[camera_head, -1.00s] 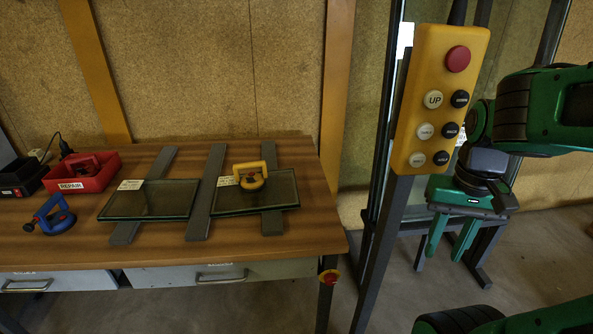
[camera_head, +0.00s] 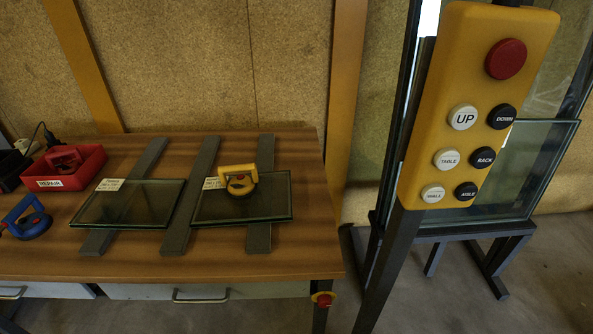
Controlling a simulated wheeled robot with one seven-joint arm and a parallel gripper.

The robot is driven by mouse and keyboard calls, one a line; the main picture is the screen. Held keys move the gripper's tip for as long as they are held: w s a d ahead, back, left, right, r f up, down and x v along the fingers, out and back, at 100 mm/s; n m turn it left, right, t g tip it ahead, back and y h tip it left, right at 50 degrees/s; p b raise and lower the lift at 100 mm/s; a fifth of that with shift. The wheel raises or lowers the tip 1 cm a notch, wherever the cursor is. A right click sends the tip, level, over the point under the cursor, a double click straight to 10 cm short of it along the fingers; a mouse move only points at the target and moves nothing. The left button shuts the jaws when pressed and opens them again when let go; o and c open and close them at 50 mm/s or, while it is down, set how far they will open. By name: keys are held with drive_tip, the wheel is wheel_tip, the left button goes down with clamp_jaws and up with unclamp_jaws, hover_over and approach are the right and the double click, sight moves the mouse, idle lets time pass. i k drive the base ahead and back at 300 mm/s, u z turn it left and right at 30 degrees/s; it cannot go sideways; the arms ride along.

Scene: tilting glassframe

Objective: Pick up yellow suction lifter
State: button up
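The yellow suction lifter (camera_head: 238,180) sits on the right-hand glass pane (camera_head: 265,205) on the wooden table. Its yellow handle stands up over a round cup with a red spot. The pane lies across grey bars. My gripper is not in view now, so its state and its distance from the lifter are hidden.
A second pane (camera_head: 130,205) lies to the left. A blue suction lifter (camera_head: 28,218) and a red REPAIR bin (camera_head: 65,183) stand further left. A yellow button panel (camera_head: 470,110) on a dark post rises at the right, before a rack with glass (camera_head: 530,170).

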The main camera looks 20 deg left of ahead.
sight(250, 183)
drive_tip(key=z, duration=1.15)
drive_tip(key=k, duration=2.05)
drive_tip(key=u, duration=1)
drive_tip(key=i, duration=1.15)
drive_tip(key=z, duration=0.05)
